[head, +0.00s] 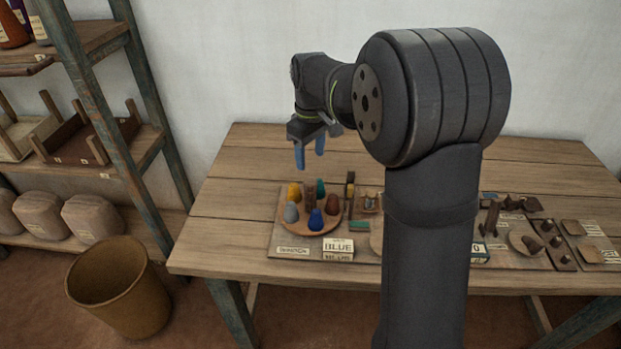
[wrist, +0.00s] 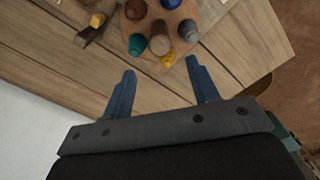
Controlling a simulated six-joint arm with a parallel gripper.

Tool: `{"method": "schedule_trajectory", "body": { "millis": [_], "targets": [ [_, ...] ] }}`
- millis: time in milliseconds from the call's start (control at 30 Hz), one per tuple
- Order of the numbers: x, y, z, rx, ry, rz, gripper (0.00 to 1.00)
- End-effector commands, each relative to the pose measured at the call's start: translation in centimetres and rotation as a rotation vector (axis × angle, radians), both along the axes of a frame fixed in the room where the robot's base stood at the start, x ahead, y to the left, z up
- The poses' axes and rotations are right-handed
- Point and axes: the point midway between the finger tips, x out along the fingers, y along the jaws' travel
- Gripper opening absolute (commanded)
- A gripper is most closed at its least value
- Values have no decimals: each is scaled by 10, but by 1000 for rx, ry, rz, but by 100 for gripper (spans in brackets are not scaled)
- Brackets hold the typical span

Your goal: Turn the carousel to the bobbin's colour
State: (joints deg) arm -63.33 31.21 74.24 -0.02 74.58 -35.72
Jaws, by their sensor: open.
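The carousel (head: 298,229) is a round wooden disc near the table's left end; it also shows at the top of the wrist view (wrist: 152,23). Around its centre post (wrist: 160,42) stand cones: yellow (head: 293,192), teal (head: 320,188), red-brown (head: 332,204), blue (head: 315,220) and grey (head: 291,213). The blue cone is at the front in the head view, behind a card reading BLUE (head: 338,246). I cannot tell which piece is the bobbin. My gripper (head: 310,154) is open and empty, above and behind the carousel, its blue fingers apart in the wrist view (wrist: 161,72).
A dark upright with a yellow part (head: 350,186) and a teal block (head: 358,226) stand right of the carousel. More small fixtures (head: 535,240) sit farther right. My arm hides the middle. A shelf rack (head: 160,105) and basket (head: 120,290) stand left. The table's back left is clear.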

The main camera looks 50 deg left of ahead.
Motion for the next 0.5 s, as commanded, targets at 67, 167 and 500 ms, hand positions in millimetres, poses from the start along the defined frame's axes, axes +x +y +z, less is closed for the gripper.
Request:
{"method": "schedule_trajectory", "body": {
  "millis": [67, 167, 500],
  "targets": [
    [0, -1, -19, -4, 2, -1, 55],
    [0, -1, -40, -3, 2, -1, 55],
    [0, 0, -82, 0, 0, -1, 55]
  ]
}}
